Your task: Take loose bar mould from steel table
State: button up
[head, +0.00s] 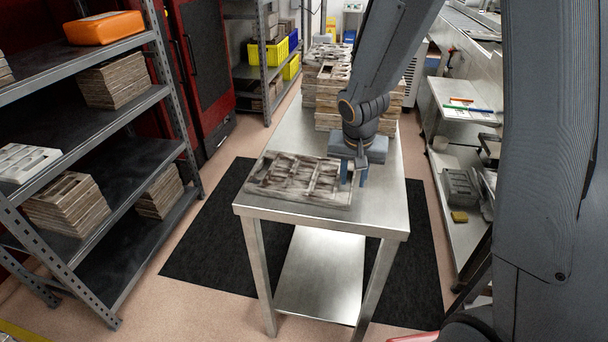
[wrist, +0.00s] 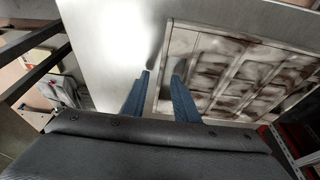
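The loose bar mould (head: 296,178), a worn brown-grey tray with rectangular cavities, lies flat at the near end of the steel table (head: 392,207). In the wrist view the mould (wrist: 235,72) fills the right side. My gripper (head: 354,180) is pointed down at the mould's right edge. In the wrist view its two blue fingers (wrist: 162,76) are apart, one on each side of the mould's edge, with a gap between them. I cannot tell whether either finger touches the mould.
Stacks of similar moulds (head: 326,88) stand farther back on the table. A metal shelf (head: 150,146) with mould stacks and an orange box (head: 104,28) is on the left. A workbench (head: 462,190) runs along the right. The table's near right part is bare.

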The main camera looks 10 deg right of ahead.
jog(key=shift+f, duration=0.25)
jog(key=shift+c, duration=0.2)
grip_shut()
jog(key=shift+r, duration=0.15)
